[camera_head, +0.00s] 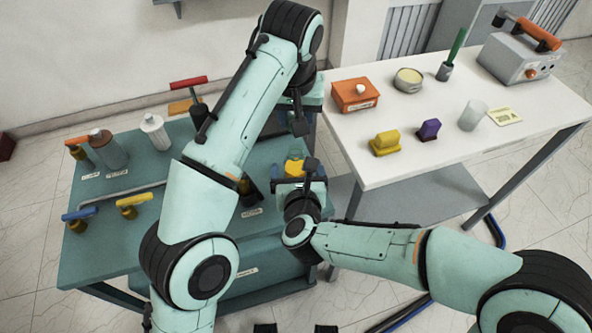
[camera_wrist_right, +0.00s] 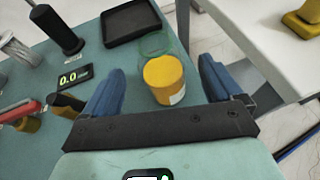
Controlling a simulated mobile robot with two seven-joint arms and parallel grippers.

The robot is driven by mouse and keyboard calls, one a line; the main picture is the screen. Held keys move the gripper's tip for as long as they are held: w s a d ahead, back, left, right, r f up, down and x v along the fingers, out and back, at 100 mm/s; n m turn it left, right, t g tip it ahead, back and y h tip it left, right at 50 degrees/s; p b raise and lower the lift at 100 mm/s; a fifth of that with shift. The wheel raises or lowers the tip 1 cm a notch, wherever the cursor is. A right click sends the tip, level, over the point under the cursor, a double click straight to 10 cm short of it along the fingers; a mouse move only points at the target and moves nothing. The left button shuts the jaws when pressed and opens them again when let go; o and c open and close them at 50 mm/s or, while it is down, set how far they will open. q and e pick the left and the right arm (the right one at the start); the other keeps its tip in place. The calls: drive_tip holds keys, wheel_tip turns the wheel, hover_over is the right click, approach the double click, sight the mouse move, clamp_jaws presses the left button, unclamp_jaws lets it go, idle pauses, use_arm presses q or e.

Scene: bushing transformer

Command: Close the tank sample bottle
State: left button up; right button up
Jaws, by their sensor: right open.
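A clear bottle with yellow contents (camera_head: 294,167), which looks like the tank sample bottle, stands on the teal bench. In the right wrist view it is a yellow cylinder (camera_wrist_right: 166,80) with a white label and a greenish see-through rim at its far side. My right gripper (camera_head: 299,178) is open, its blue fingers on either side of the bottle (camera_wrist_right: 162,68), with visible gaps. My left gripper (camera_head: 303,112) hangs just beyond the bottle, beneath its arm; its jaws are largely hidden. I cannot make out a separate cap.
A black tray (camera_wrist_right: 131,22), a black post (camera_wrist_right: 56,30) and a 0.0 display (camera_wrist_right: 75,78) are near the bottle. Handled valves and small bottles fill the bench's left. The white table (camera_head: 365,165) at right holds an orange box (camera_head: 355,95) and yellow (camera_head: 386,143) and purple (camera_head: 429,130) blocks.

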drive_tip(key=x, duration=0.6)
drive_tip(key=shift+w+f, duration=0.15)
drive_tip(key=c, duration=1.5)
use_arm(q)
hover_over(296, 149)
drive_tip(key=shift+s+f, duration=0.2)
drive_tip(key=shift+f, duration=1.1)
drive_tip(key=shift+s+f, duration=0.15)
drive_tip(key=shift+f, duration=1.1)
drive_tip(key=shift+f, duration=0.1)
drive_tip(key=shift+f, duration=0.75)
drive_tip(key=shift+f, duration=0.35)
